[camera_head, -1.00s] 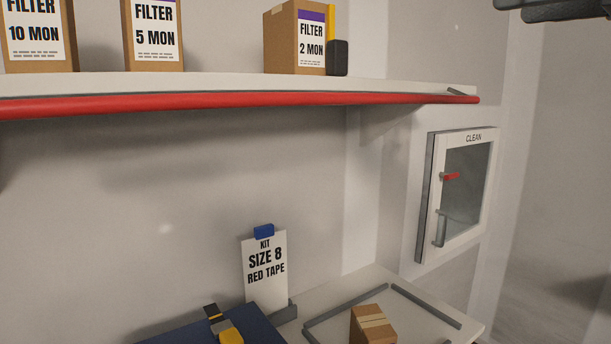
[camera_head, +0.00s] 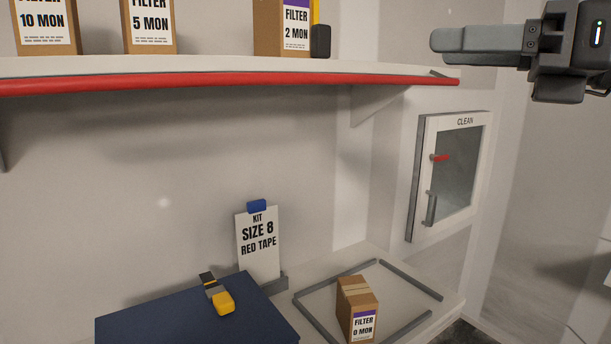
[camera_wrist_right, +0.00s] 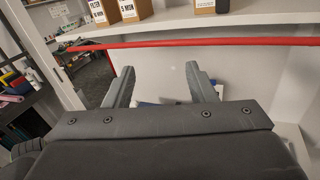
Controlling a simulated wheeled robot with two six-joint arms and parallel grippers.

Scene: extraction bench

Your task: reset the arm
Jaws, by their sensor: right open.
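My right gripper (camera_head: 480,42) is at the upper right of the head view, side-on, in front of the wall and clear of the shelf end. In the right wrist view its two fingers (camera_wrist_right: 161,88) are spread apart with nothing between them. Beyond them are the red shelf edge and the pale wall below it. My left gripper is not in view.
A shelf (camera_head: 230,66) with a red front rail (camera_head: 230,82) holds several filter boxes. Below are a blue case (camera_head: 180,318), a kit card (camera_head: 258,243) and a "0 MON" filter box (camera_head: 357,305) inside a grey frame (camera_head: 411,281). A "CLEAN" cabinet (camera_head: 457,170) is shut.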

